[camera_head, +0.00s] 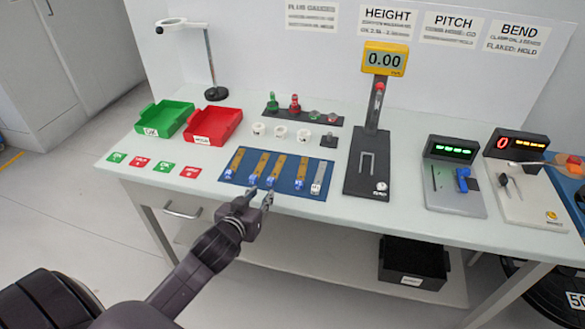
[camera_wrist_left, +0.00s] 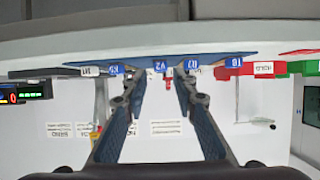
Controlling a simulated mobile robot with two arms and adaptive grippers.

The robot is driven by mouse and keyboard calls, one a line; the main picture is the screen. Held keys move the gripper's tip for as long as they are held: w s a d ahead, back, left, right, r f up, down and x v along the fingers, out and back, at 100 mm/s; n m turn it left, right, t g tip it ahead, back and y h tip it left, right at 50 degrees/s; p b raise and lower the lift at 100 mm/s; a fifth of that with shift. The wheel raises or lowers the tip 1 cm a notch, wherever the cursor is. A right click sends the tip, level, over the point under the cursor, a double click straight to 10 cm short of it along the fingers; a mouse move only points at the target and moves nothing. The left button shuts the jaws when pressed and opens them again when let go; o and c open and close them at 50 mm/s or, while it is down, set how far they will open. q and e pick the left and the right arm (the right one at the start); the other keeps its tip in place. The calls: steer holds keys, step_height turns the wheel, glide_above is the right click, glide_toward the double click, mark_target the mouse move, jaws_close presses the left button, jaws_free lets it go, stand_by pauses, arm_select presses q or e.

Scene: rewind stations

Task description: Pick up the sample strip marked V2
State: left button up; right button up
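The V2 strip (camera_head: 270,170) is a brown strip with a blue label end, lying on the blue mat (camera_head: 292,189) among several similar strips. Its V2 label (camera_wrist_left: 158,65) shows near the middle of the left wrist view, which is upside down. My left gripper (camera_head: 254,196) is open and empty at the mat's front edge, close to the label ends. In the wrist view, the V2 label appears between the two fingertips (camera_wrist_left: 159,78), with no visible contact. My right gripper is not in view.
A silver-grey strip (camera_head: 319,176) lies at the mat's right end. Green (camera_head: 164,116) and red (camera_head: 213,124) trays stand at the back left. The height gauge (camera_head: 367,160) stands right of the mat. Pitch (camera_head: 455,176) and bend (camera_head: 526,190) stations stand farther right.

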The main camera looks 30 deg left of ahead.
mark_target(270, 181)
arm_select(q)
steer(key=shift+w+r+p+x, duration=0.1)
steer(key=shift+r+p+x, duration=0.1)
steer(key=shift+x, duration=1.05)
steer(key=shift+w+r+p+x, duration=0.1)
steer(key=shift+r+x, duration=0.05)
steer(key=shift+x, duration=1.1)
steer(key=shift+r+p+x, duration=0.15)
steer(key=shift+r+x, duration=0.05)
steer(key=shift+x, duration=1.05)
steer(key=shift+a, duration=0.1)
jaws_close()
